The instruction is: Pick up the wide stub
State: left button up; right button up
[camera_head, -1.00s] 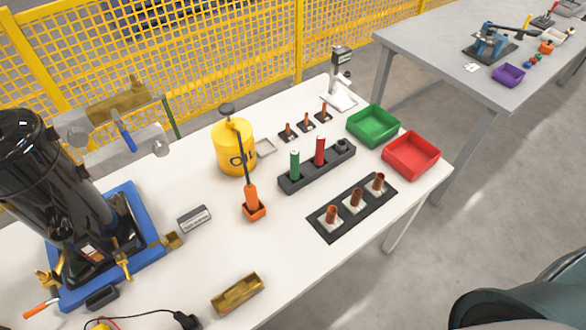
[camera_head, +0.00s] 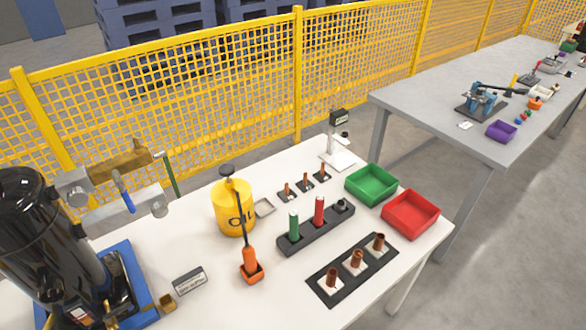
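Several copper stubs stand upright in two groups on the white table. At the front, three thicker stubs, a left one (camera_head: 332,277), a middle one (camera_head: 356,259) and a right one (camera_head: 379,242), stand on white squares of a black plate (camera_head: 322,294). Further back, three thinner stubs, a left one (camera_head: 287,190), a middle one (camera_head: 305,180) and a right one (camera_head: 322,170), stand on small separate dark pads. I cannot tell for sure which is the wide stub.
A dark rack (camera_head: 288,246) holds a green cylinder (camera_head: 294,226) and a red cylinder (camera_head: 319,210). A green bin (camera_head: 371,198) and a red bin (camera_head: 410,229) stand at right. A yellow oil can (camera_head: 232,222), an orange-handled tool (camera_head: 249,261) and a black compressor (camera_head: 40,235) stand left.

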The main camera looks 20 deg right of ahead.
aim_at(354, 265)
jog(key=z, duration=0.85)
